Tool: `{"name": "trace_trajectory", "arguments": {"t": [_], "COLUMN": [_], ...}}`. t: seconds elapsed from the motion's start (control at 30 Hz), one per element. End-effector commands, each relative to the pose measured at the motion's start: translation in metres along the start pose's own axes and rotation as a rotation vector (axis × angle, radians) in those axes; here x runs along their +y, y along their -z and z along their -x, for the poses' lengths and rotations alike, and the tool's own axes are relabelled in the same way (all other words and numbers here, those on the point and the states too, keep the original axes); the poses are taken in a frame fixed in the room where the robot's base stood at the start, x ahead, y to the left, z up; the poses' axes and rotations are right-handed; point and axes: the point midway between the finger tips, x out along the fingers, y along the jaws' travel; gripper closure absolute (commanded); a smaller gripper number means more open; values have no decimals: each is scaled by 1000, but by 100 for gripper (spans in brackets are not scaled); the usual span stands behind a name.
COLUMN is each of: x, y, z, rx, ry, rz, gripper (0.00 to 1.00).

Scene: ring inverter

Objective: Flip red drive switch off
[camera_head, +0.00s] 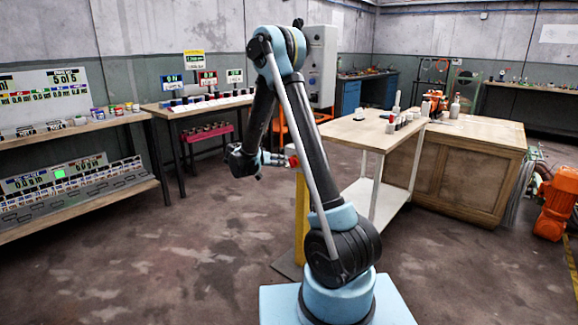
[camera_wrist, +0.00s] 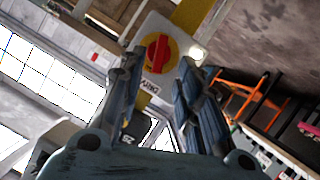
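The red drive switch (camera_wrist: 157,53) is a red rotary handle on a yellow disc, on a pale box with a label that reads like "DRIVE". In the wrist view it lies between and beyond my fingertips, its handle running nearly up and down the picture. My gripper (camera_wrist: 161,70) is open, one finger on each side, with nothing held. I cannot tell whether the fingers touch the handle. In the head view my gripper (camera_head: 274,159) points right, close to a small red part (camera_head: 293,161) at the top of a yellow post (camera_head: 300,220). The switch face is not visible there.
A light wooden table (camera_head: 350,133) with a lower shelf stands just right of the post. A wooden cabinet (camera_head: 455,175) is further right. A bench (camera_head: 200,105) with displays stands behind at the left. The floor (camera_head: 190,255) at left is clear.

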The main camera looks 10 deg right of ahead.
Motion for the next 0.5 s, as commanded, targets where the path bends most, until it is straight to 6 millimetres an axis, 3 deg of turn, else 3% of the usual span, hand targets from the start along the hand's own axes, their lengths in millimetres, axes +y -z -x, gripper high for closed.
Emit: {"name": "trace_trajectory", "arguments": {"t": [0.2, 0.5], "x": [0, 0], "y": [0, 0], "z": [-38, -64], "rx": [-1, 0], "ry": [-2, 0], "rz": [-1, 0], "gripper": [68, 68]}}
